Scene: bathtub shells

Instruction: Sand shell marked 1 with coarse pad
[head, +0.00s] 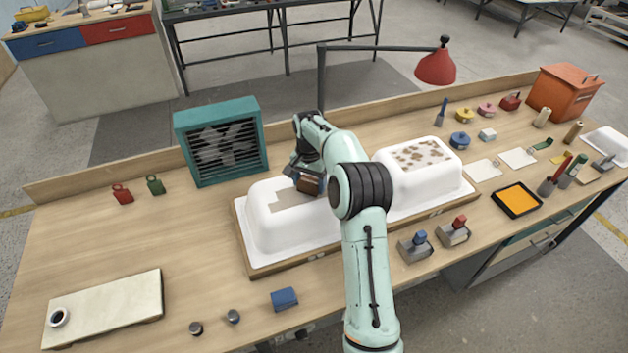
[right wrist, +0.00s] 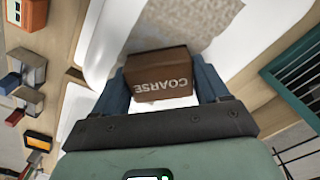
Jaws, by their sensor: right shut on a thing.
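My right gripper (head: 307,182) is shut on a brown pad (right wrist: 160,75) that reads COARSE in the right wrist view. The pad is at the top of the left white shell (head: 262,232), by the right part of a grey-beige rough patch (head: 286,199). The patch also shows in the right wrist view (right wrist: 185,22). I cannot tell whether the pad touches the surface. A second white shell (head: 397,190), with brown spots on top, stands to the right, partly behind my arm. I cannot read a number on either shell. My left gripper is out of view.
A teal fan box (head: 220,140) stands behind the left shell. A red lamp (head: 435,67) hangs over the back. Two grey blocks with blue and red tops (head: 415,247) and an orange tray (head: 517,199) lie at right.

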